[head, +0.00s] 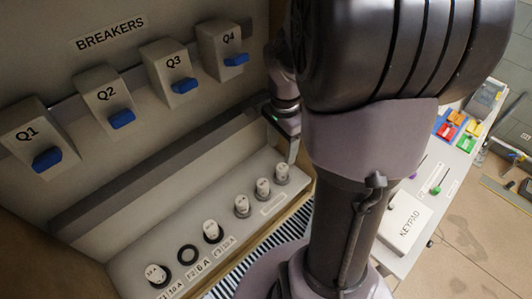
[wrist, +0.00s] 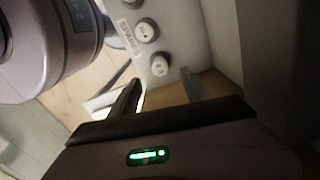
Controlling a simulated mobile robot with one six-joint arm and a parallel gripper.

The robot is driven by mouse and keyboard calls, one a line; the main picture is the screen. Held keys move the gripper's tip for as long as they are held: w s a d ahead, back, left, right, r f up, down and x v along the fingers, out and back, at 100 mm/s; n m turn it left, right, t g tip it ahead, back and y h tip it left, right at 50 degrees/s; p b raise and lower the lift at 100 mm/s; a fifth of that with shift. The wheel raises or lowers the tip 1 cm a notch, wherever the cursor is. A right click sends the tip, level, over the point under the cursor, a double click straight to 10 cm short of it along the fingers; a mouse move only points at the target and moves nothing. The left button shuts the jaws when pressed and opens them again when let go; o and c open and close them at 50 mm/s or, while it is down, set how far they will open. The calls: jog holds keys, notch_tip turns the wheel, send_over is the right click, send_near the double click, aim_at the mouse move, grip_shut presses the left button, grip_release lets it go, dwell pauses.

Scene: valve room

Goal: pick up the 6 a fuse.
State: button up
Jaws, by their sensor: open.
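Three white fuses stand upright in a row on the ledge beside the spares label: a left one (head: 242,205), a middle one (head: 262,188) and a right one (head: 281,171). Their markings are too small to read, so I cannot tell which is 6 A. The label 6 A lies by an empty dark ring socket (head: 188,254). My gripper (head: 291,150) is close to the right spare, partly hidden by my arm. In the wrist view my gripper (wrist: 160,80) is open and empty, with a spare fuse (wrist: 160,66) just beyond its fingertips.
Two more fuses sit in ring sockets, one at the far left (head: 155,274) and one right of the empty socket (head: 211,230). Breakers with blue levers (head: 122,119) line the wall above. A wooden edge bounds the ledge.

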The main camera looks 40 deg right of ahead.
aim_at(282, 168)
jog(key=f, duration=0.4)
jog(key=f+b, duration=0.1)
jog(key=f, duration=0.4)
jog(key=shift+s+d+f, duration=0.15)
jog(key=shift+d+f, duration=0.05)
jog(key=shift+f, duration=0.1)
jog(key=shift+r, duration=0.1)
grip_shut()
